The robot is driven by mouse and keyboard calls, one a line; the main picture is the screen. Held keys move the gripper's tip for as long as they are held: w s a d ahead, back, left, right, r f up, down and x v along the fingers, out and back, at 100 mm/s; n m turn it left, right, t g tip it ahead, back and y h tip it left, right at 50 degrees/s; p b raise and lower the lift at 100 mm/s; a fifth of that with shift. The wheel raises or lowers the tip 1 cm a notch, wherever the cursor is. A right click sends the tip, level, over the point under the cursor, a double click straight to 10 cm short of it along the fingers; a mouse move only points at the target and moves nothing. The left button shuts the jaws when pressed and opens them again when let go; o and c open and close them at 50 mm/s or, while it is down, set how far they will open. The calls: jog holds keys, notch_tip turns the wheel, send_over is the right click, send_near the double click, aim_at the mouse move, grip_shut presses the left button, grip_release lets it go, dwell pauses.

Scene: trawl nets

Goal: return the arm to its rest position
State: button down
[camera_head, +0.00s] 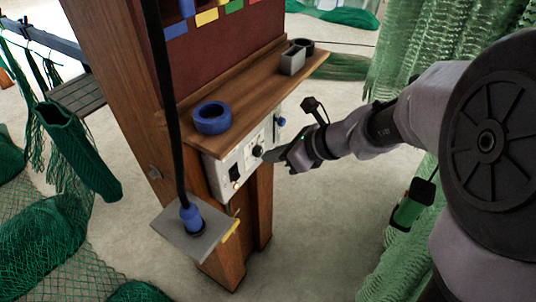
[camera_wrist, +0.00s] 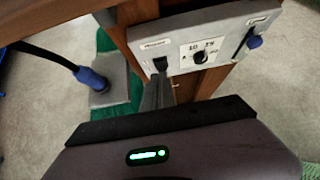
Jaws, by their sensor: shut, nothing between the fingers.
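My arm (camera_head: 375,125) reaches in from the right in the head view, bent out towards a wooden post. My gripper (camera_head: 268,156) is shut and empty, its narrow fingers pointing at the pale control panel (camera_head: 222,177) under the shelf. In the wrist view the closed fingers of my gripper (camera_wrist: 160,84) end just below a black switch (camera_wrist: 160,64) on the panel; I cannot tell whether they touch it. A black dial (camera_wrist: 201,57) and a blue knob (camera_wrist: 254,42) sit further right on the panel.
A wooden shelf (camera_head: 240,83) above the panel holds a blue ring (camera_head: 212,118) and a grey holder (camera_head: 292,60). A grey plate (camera_head: 180,238) with a blue-ended cable stands lower left. Green netting (camera_head: 405,235) hangs close to my arm. The floor between is clear.

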dwell(0.3)
jog(key=s+d+f+n+h+b, duration=0.1)
jog(key=s+d+n+h+b, duration=0.1)
jog(key=s+n, duration=0.8)
jog(key=s+d+f+n+h+b, duration=0.2)
jog(key=s+n+b, duration=0.5)
jog(key=s+n, duration=0.4)
jog(key=shift+d+f+h, duration=0.15)
jog(key=shift+d+h, duration=0.05)
jog(key=shift+h, duration=0.7)
